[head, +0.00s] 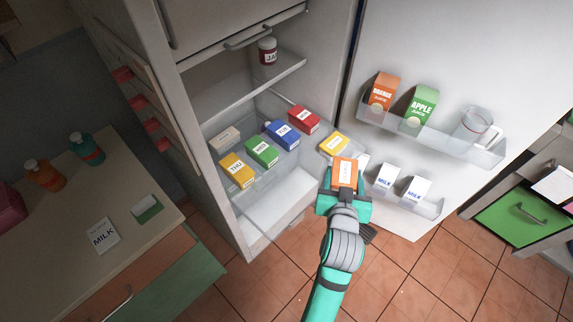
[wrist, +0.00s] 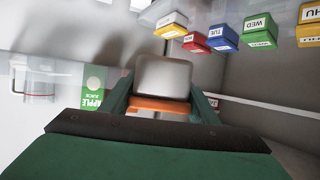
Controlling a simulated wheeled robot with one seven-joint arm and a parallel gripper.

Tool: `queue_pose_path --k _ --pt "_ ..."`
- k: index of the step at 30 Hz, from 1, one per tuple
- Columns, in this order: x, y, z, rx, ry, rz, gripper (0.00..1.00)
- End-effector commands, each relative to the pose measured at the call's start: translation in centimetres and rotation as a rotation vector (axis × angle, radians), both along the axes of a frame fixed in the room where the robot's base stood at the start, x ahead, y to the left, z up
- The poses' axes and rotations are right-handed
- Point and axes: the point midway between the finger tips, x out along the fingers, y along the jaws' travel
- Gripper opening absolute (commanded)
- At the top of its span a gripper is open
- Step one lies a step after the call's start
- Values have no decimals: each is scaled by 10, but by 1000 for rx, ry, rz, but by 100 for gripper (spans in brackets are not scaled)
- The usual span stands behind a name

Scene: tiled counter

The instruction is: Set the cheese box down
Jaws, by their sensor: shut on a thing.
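My gripper (head: 344,188) is shut on the cheese box (head: 345,171), an orange box with a white label too small to read. The gripper holds it in the air in front of the open fridge, near the inner edge of the door. In the wrist view the cheese box (wrist: 163,78) sits between the two fingers, with a pale grey face and an orange lower edge. Its underside is hidden, but no surface shows touching it.
The fridge's clear shelf (head: 236,190) holds several coloured day-labelled boxes, with a yellow box (head: 334,145) closest to the cheese box. The door rack (head: 455,142) holds juice cartons and a glass jar. Milk cartons (head: 387,177) stand in the lower rack. A counter (head: 60,245) is at left.

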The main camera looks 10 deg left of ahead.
Motion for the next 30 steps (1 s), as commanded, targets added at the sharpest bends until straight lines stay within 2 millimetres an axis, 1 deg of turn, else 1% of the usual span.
queue_pose_path --k 1,3,6,9,11,14,17,27,30 --pt "4 23 -13 2 4 44 22" --pt "9 50 -26 3 2 95 22" --pt "11 82 -43 6 1 154 22" --pt "11 104 -53 8 -2 193 22" --pt "11 112 -57 9 -2 207 22" --pt "16 118 -63 9 -3 218 22" --pt "31 116 -69 9 -3 219 22" --pt "101 105 -100 11 -3 221 22" --pt "115 104 -119 11 1 224 22"
